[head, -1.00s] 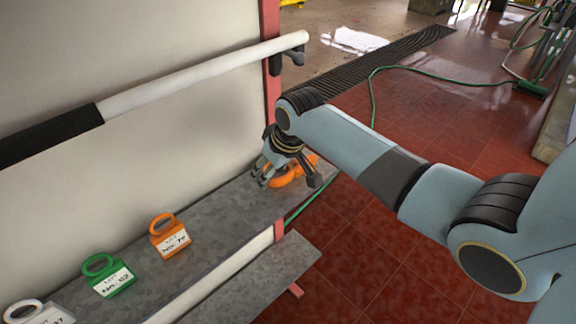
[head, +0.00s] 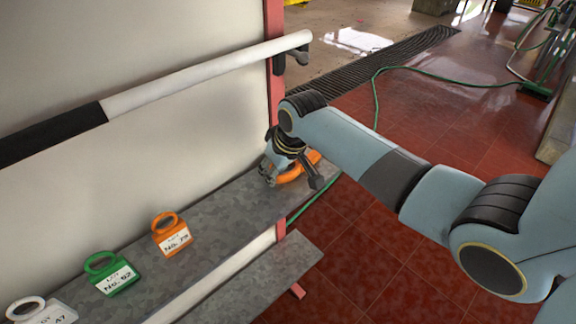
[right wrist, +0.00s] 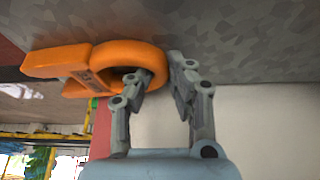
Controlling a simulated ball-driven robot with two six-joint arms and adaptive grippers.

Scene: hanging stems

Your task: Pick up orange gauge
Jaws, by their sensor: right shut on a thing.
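The orange gauge (head: 313,157) is at the far right end of the grey shelf, partly hidden by my right gripper (head: 288,174) in the head view. In the right wrist view the orange gauge (right wrist: 95,62) shows a thick ring and a forked end, close against the grey shelf surface. My right gripper (right wrist: 160,78) is shut on the ring, one finger inside it and the other outside. I cannot tell whether the gauge touches the shelf. My left gripper is not in view.
An orange tag (head: 172,237), a green tag (head: 112,275) and a white tag (head: 40,312) stand along the grey shelf (head: 220,213). A white-and-black rail (head: 200,77) runs above it along the wall. A lower shelf (head: 265,285) lies beneath. Red tiled floor is at right.

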